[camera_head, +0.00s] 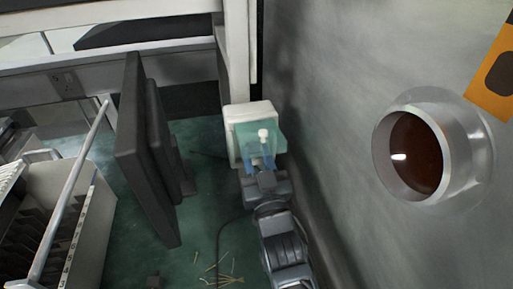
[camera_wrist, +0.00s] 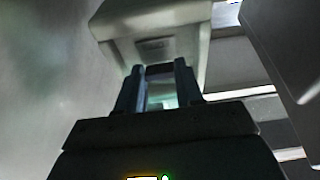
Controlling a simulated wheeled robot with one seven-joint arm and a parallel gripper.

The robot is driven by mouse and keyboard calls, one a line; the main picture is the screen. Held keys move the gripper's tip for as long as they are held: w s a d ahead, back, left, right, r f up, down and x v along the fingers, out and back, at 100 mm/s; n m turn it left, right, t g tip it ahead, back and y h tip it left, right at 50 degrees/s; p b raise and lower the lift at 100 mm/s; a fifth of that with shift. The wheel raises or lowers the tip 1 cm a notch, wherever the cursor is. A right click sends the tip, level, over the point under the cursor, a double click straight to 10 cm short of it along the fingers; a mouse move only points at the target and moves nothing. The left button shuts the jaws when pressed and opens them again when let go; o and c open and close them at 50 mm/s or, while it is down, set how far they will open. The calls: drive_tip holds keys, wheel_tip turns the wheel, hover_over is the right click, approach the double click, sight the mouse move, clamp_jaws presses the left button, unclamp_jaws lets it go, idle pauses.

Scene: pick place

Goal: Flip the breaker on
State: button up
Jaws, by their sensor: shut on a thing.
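The breaker (camera_head: 236,112) is a pale, box-shaped unit at the end of the wall in the head view. It has a translucent teal cover on its front and a small white knob (camera_head: 263,135). Its pale casing shows at the top of the wrist view (camera_wrist: 155,25). My gripper (camera_head: 260,160), with blue fingers, is at the lower part of the breaker. In the wrist view the two fingers (camera_wrist: 160,75) stand a little apart, and their tips overlap the casing's lower edge. They are shut on part of the breaker; I cannot tell which part.
A grey wall with a round metal porthole (camera_head: 457,155) is close on the right. Dark upright panels (camera_head: 145,150) stand to the left. A rack with a rail (camera_head: 88,235) is at the lower left. Thin sticks (camera_head: 230,280) lie on the green floor.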

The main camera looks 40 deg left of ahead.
drive_tip(key=shift+r+g+h+p, duration=0.45)
drive_tip(key=shift+g+h, duration=0.35)
drive_tip(key=shift+h, duration=0.2)
drive_tip(key=o, duration=1)
drive_tip(key=shift+o, duration=0.2)
drive_tip(key=shift+d, duration=0.15)
